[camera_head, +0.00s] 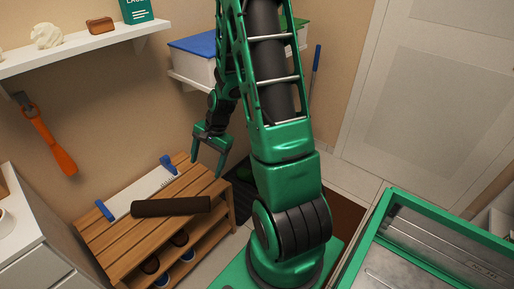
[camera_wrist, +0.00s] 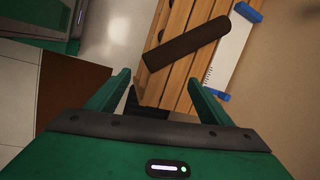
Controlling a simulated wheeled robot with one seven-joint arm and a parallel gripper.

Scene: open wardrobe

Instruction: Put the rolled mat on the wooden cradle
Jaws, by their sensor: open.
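A dark brown roll, which looks like the rolled mat (camera_head: 170,206), lies across the top of a slatted wooden bench (camera_head: 105,240). The roll also shows in the wrist view (camera_wrist: 186,43), beyond my fingertips. My gripper (camera_head: 208,170) is open and empty, with its fingers pointing down above the right end of the bench, apart from the roll. In the wrist view the two fingers of my gripper (camera_wrist: 158,77) are spread wide, with the bench end between and beyond them. I cannot pick out a separate wooden cradle in either view.
A white pad with blue end pieces (camera_head: 140,192) lies behind the roll. Shoes (camera_head: 150,264) sit on the bench's lower shelf. A wall shelf (camera_head: 85,48), a white box with a blue lid (camera_head: 195,60) and a white cabinet (camera_head: 35,240) stand around the bench.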

